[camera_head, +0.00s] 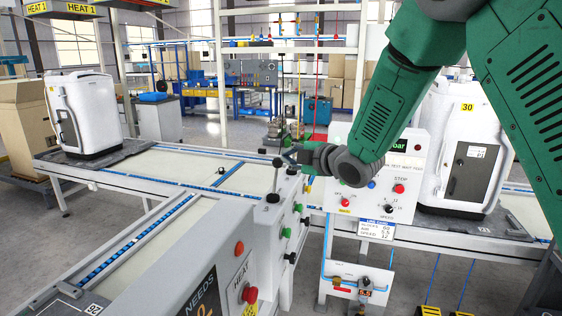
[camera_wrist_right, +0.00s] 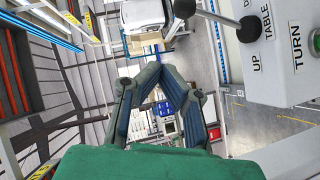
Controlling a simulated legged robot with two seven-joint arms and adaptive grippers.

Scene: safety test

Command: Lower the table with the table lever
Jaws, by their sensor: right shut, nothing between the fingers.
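The table lever (camera_head: 275,180) is a thin rod with a black ball on top, rising from a dark base on the grey control box. In the right wrist view its black ball (camera_wrist_right: 185,8) is at the top edge, beside a panel labelled UP and TABLE (camera_wrist_right: 266,30). My right gripper (camera_head: 287,156) comes in from the upper right and is close to the ball; contact is not clear. In the wrist view its fingers (camera_wrist_right: 161,72) are closed together and empty, left of and below the ball. The conveyor table (camera_head: 170,172) lies behind the box. My left gripper is out of view.
The grey control box (camera_head: 195,250) carries green and black knobs and red buttons (camera_head: 250,294). A second control panel (camera_head: 350,190) stands to its right. White tank-like units stand at left (camera_head: 88,112) and right (camera_head: 445,150). Open air lies above the conveyor at left.

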